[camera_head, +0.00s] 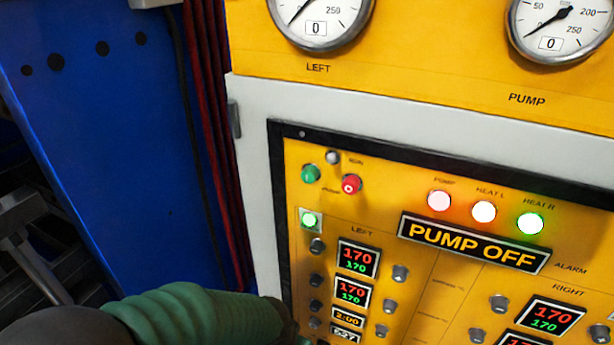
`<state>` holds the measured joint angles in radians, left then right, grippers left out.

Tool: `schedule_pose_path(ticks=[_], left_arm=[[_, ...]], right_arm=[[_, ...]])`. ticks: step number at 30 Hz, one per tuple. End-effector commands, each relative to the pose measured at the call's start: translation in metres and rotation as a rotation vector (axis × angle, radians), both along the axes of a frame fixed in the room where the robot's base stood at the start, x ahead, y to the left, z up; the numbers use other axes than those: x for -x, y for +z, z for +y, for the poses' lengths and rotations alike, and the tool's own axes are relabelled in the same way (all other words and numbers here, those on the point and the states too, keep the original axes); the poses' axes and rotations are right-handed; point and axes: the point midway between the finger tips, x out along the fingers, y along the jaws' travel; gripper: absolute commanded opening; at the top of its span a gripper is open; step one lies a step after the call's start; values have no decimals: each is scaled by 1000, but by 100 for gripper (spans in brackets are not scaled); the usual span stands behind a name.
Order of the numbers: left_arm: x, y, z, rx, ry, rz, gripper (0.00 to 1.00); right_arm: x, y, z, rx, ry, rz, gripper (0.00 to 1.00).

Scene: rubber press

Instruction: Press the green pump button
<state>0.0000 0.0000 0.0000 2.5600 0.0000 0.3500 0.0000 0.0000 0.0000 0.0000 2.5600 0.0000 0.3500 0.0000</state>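The green pump button (311,173) is a round knob on the yellow control panel, at the panel's upper left. A red button (351,184) sits just to its right, with a small grey knob (333,157) above and between them. My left arm, in a ribbed green sleeve, comes in from the lower left. Its end, where my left gripper (287,322) is, lies low at the panel's left edge, well below the green button and apart from it. The fingers cannot be made out. My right gripper is out of view.
A "PUMP OFF" sign (472,243) sits under red, white and green lamps. A lit green square (309,219) is below the pump buttons. Gauges (318,16) are above. A grey frame (262,170) borders the panel; red cables (212,120) and a blue wall (110,150) are left.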

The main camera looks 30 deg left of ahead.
Motion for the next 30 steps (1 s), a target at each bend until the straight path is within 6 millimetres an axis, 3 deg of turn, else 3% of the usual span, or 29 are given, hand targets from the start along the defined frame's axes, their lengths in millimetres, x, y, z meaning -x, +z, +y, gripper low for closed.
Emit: schedule_pose_path(ticks=[1, 9, 30], left_arm=[[0, 0, 0, 0, 0, 0, 33], [0, 0, 0, 0, 0, 0, 0], [0, 0, 0, 0, 0, 0, 0]], right_arm=[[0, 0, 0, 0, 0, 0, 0], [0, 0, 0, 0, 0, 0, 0], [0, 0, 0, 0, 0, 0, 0]])
